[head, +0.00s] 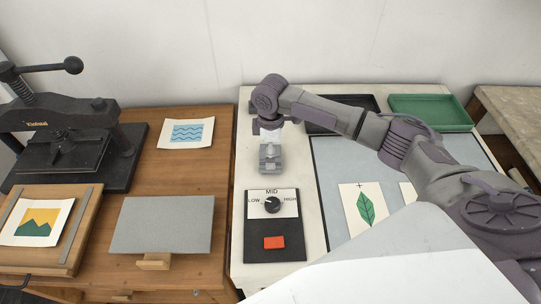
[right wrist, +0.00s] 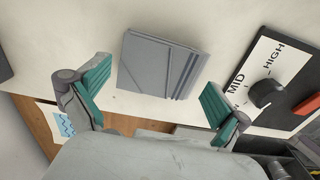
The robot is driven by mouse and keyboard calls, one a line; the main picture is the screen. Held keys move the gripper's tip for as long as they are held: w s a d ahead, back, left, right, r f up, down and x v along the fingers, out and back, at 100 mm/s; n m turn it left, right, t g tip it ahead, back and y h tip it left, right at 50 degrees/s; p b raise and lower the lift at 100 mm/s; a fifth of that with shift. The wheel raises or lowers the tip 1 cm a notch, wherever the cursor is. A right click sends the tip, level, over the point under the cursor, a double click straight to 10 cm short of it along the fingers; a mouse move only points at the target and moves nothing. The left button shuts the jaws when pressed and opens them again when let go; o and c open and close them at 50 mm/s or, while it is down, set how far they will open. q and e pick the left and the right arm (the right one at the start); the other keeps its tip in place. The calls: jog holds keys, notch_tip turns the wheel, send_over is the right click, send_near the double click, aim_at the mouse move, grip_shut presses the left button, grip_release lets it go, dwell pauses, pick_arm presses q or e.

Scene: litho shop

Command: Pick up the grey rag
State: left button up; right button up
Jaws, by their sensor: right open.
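The grey rag (right wrist: 160,65) is a flat, folded, roughly square piece with creases, lying on the pale worktop. It also shows in the head view (head: 270,167), left of the middle of the table, partly covered by my right gripper. My right gripper (head: 270,130) is above the rag, pointing down. In the right wrist view my right gripper (right wrist: 155,90) is open, with one teal-padded finger on each side of the rag and nothing held. The rag looks apart from both fingers. My left gripper is not in view.
A control box (head: 273,243) with a dial and red switch stands in front of the rag. A wooden bench (head: 180,183) with a black press (head: 75,150) lies left. A black tray (head: 325,129) and a green tray (head: 430,112) are at the back right.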

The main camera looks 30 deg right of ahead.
jog(key=shift+f, duration=0.55)
jog(key=c, duration=0.7)
jog(key=shift+s+r, duration=0.1)
jog(key=shift+s, duration=0.05)
jog(key=shift+c, duration=0.4)
jog(key=shift+r, duration=0.2)
jog(key=c, duration=0.3)
jog(key=shift+r+b, duration=0.3)
jog(key=shift+r, duration=0.15)
jog(key=c, duration=0.8)
jog(key=r, duration=0.2)
jog(key=shift+s+d+r+b, duration=0.15)
jog(key=shift+d+r+b, duration=0.05)
jog(key=shift+r+b, duration=0.15)
grip_shut()
jog(key=s+d+r+b, duration=0.1)
jog(key=s+d+r, duration=0.2)
jog(key=s+r, duration=0.4)
jog(key=s, duration=0.3)
jog(key=shift+s, duration=0.25)
